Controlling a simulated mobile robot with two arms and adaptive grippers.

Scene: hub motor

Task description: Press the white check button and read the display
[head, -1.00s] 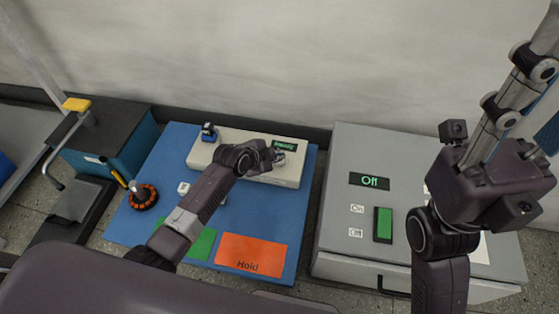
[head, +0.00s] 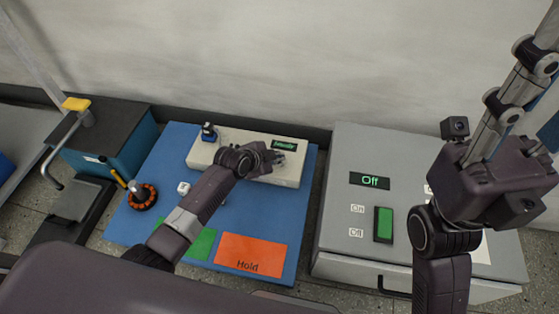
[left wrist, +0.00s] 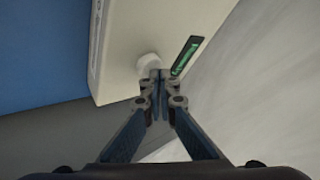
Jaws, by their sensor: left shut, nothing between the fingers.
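The check box (head: 294,177) is a pale box at the back of the blue mat. Its small dark display (head: 285,145) shows green text, too small to read with certainty. My left gripper (head: 279,160) is over the right part of this box, beside the display. In the left wrist view my left fingers (left wrist: 156,75) are shut and empty, their tips at the white check button (left wrist: 147,62). They overlap its edge; I cannot tell whether it is pressed in. The display (left wrist: 187,55) is just right of it. My right gripper (head: 490,180) is raised at the right, its fingertips out of frame.
The blue mat (head: 150,225) holds an orange "Hold" pad (head: 250,254), a green pad (head: 201,243), a copper-wound ring (head: 143,197) and a small white piece (head: 184,188). A grey cabinet (head: 335,225) with an "Off" display (head: 370,180) and green switch (head: 383,224) stands right.

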